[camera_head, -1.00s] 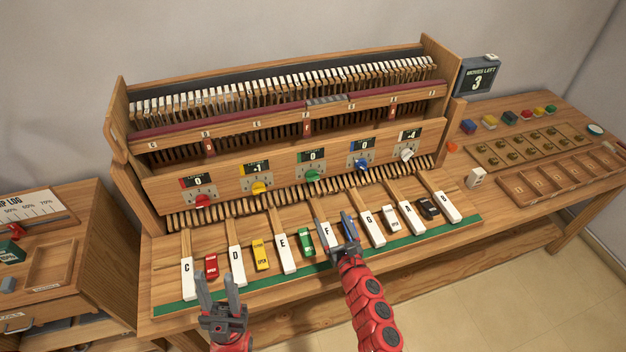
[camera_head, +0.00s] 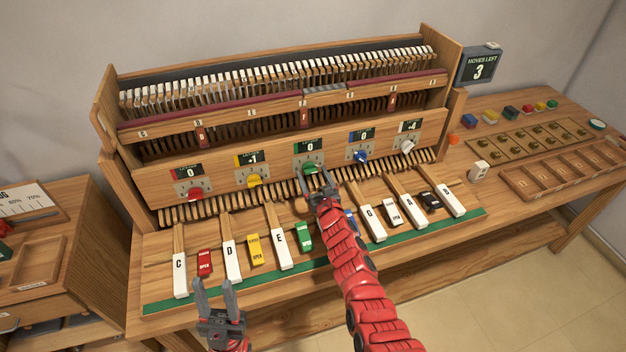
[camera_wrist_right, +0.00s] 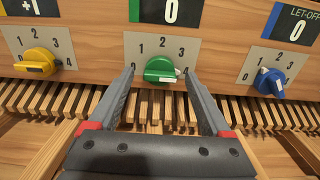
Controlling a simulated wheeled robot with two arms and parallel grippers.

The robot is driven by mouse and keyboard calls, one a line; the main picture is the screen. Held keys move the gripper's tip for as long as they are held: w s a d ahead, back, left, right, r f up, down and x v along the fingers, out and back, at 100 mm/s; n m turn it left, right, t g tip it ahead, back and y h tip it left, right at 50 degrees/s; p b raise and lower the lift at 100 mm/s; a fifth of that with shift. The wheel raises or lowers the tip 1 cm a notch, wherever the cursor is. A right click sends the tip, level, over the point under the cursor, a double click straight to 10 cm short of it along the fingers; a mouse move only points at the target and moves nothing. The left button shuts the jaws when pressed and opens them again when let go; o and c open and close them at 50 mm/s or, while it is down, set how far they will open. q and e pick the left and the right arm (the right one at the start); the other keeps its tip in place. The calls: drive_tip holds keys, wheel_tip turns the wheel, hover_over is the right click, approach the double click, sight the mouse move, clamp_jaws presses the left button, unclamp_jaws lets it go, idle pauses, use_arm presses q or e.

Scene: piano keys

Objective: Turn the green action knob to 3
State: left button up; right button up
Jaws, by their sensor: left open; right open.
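The green action knob (camera_head: 309,168) is on the front panel, under a display (camera_head: 310,147) reading 0. In the right wrist view the green knob (camera_wrist_right: 162,70) sits below a scale with 0, 1, 2 and 3 visible; its white pointer end is toward the right. My right gripper (camera_head: 318,178) is open just in front of the knob. In the wrist view its fingers (camera_wrist_right: 160,78) stand to either side of the knob, and I cannot tell whether they touch it. My left gripper (camera_head: 213,288) is open and empty near the front edge, by the C and D keys.
A yellow knob (camera_head: 254,181) is to the left and a blue knob (camera_head: 361,157) to the right, with red (camera_head: 195,194) and white (camera_head: 407,146) knobs further out. Lettered keys and small coloured blocks lie below. A screen (camera_head: 480,64) reads "MOVES LEFT 3".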

drive_tip(key=shift+r, duration=0.1)
clamp_jaws()
idle(0.4)
drive_tip(key=shift+n, duration=0.3)
drive_tip(key=n+b, duration=0.2)
drive_tip(key=n, duration=0.1)
drive_tip(key=shift+w, duration=0.1)
drive_tip(key=n+b, duration=0.1)
drive_tip(key=n, duration=0.4)
drive_tip(key=shift+a, duration=0.15)
drive_tip(key=shift+b, duration=0.3)
